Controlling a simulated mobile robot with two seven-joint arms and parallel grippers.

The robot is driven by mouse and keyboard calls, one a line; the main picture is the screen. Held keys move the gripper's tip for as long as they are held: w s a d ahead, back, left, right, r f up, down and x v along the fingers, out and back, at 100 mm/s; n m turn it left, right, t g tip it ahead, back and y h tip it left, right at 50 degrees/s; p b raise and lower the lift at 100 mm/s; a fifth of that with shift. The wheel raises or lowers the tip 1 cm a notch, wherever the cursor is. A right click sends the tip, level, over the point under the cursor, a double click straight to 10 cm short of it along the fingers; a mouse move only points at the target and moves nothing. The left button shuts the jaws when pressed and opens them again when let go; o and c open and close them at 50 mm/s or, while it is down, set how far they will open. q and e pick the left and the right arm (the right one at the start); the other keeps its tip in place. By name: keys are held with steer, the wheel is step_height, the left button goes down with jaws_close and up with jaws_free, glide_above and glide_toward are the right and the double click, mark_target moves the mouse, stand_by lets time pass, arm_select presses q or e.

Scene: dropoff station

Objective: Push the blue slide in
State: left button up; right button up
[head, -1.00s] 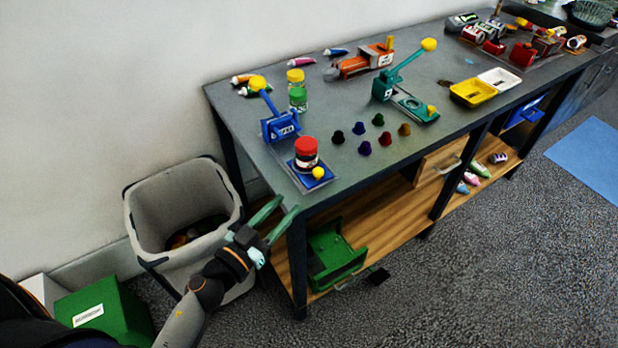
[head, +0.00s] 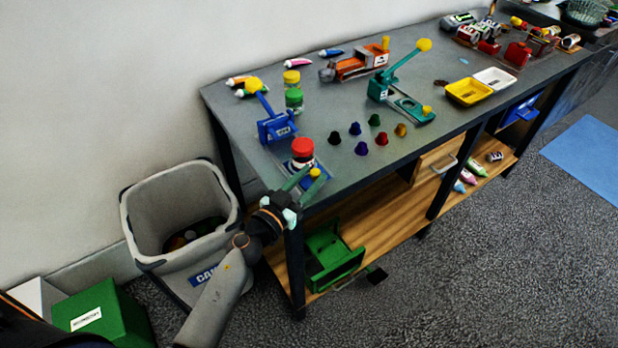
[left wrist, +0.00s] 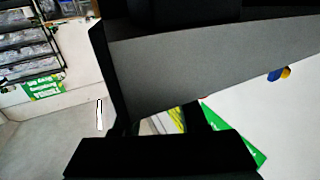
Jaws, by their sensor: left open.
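The blue slide (head: 323,177) sticks out toward the front left corner of the grey table, with a small yellow knob (head: 315,172) on it and a red-lidded jar (head: 302,152) standing on it. Behind it is the blue press (head: 277,127) with a yellow-balled lever (head: 253,85). My left gripper (head: 302,183) is open at the table's front edge, its fingers beside the slide's front end and partly hiding it. I cannot tell whether they touch it. The left wrist view shows a small blue and yellow thing at the right, too little to identify. My right gripper is out of view.
The grey table (head: 345,180) has several coloured cups right of the slide and a teal press (head: 382,88) beyond. A grey bin (head: 180,215) stands left of the table. A green holder (head: 330,250) sits on the lower shelf.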

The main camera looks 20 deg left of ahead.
arm_select(q)
jaws_close()
stand_by(1.3)
